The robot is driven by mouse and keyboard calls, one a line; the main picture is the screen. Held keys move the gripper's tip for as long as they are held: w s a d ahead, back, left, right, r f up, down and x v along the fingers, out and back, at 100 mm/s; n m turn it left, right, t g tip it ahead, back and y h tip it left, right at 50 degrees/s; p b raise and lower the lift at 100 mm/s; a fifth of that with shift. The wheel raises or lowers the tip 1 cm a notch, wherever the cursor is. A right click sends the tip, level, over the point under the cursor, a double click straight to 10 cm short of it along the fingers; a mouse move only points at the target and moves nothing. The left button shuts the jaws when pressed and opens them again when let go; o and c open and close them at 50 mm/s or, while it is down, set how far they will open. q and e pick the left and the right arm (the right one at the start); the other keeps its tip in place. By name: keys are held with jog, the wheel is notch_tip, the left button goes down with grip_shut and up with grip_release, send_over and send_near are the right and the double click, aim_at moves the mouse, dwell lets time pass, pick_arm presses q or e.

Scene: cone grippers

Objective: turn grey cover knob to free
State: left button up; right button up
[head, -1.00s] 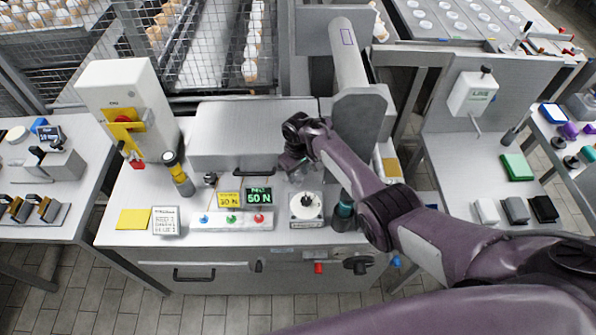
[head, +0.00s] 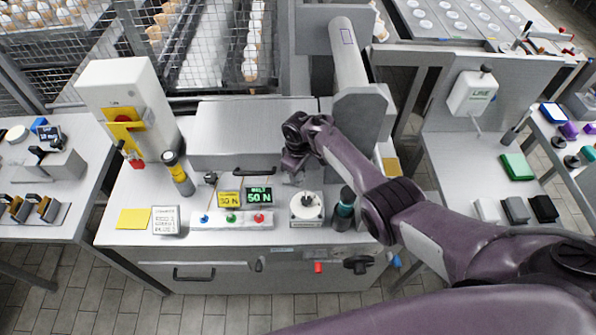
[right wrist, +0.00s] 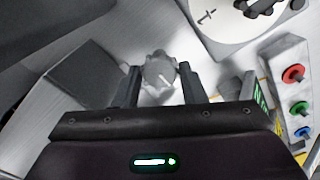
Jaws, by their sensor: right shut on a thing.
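The grey cover (head: 240,130) is a wide metal box with a dark handle on its front, at the back of the middle bench in the head view. My right gripper (head: 293,176) is at its right front end. In the right wrist view, the two dark fingers of that gripper (right wrist: 159,88) are shut on the small grey knob (right wrist: 158,70), which sits between them. In the head view the knob is mostly hidden by the gripper and cannot be read clearly. My left gripper is not in view.
A white dial unit (head: 306,208) and a dark teal-topped cylinder (head: 345,204) stand close in front of the gripper. A button strip (head: 231,220) and two small displays lie to the left. A grey column (head: 358,125) rises just behind my right forearm.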

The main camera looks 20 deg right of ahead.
aim_at(299, 175)
jog(key=o, duration=1)
jog(key=shift+r, duration=0.15)
jog(key=shift+r, duration=0.35)
notch_tip(299, 175, up, 7)
jog(key=shift+f+p, duration=0.1)
jog(key=shift+p, duration=0.4)
jog(key=shift+s, duration=0.1)
